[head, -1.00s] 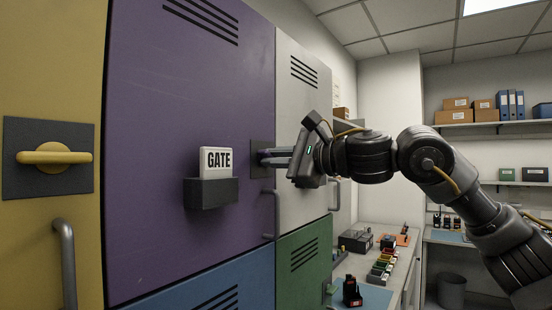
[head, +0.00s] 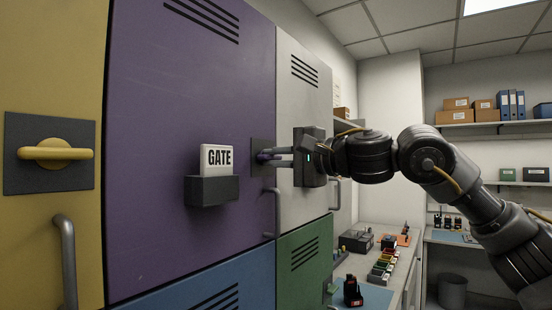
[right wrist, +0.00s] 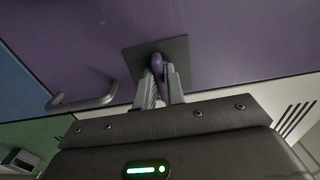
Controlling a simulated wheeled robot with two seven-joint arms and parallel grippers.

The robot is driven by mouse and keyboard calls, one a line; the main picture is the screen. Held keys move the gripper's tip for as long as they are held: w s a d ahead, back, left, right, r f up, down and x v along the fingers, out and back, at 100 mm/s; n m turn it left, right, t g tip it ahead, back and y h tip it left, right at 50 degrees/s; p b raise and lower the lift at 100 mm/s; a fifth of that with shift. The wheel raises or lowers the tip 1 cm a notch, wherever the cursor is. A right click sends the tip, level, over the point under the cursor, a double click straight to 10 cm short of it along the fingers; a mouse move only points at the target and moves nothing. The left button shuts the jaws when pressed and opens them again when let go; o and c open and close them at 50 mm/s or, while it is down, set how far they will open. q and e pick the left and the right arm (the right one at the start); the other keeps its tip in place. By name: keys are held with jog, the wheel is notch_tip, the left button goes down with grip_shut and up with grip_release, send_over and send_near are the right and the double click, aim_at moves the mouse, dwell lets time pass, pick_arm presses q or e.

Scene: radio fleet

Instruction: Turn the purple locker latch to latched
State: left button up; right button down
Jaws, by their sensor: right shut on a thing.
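The purple locker door (head: 185,100) is closed in the head view. Its latch is a purple handle (right wrist: 157,62) on a dark square plate (head: 257,150) near the door's right edge. My right gripper (head: 272,158) reaches in from the right and is shut on the purple latch handle. In the right wrist view the two fingers (right wrist: 161,80) sit on either side of the handle. The fingers hide part of the handle, so its exact angle is hard to tell. My left gripper is not in view.
A yellow locker (head: 50,80) with a horizontal yellow latch is at left. A grey bar handle (right wrist: 82,97) is just below the purple latch. A workbench (head: 405,270) stands beyond.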

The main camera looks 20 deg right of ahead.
dwell(0.3)
jog(key=c, duration=1.5)
grip_release()
jog(key=b+v, duration=0.4)
jog(key=v, duration=0.6)
jog(key=shift+s+d, duration=0.25)
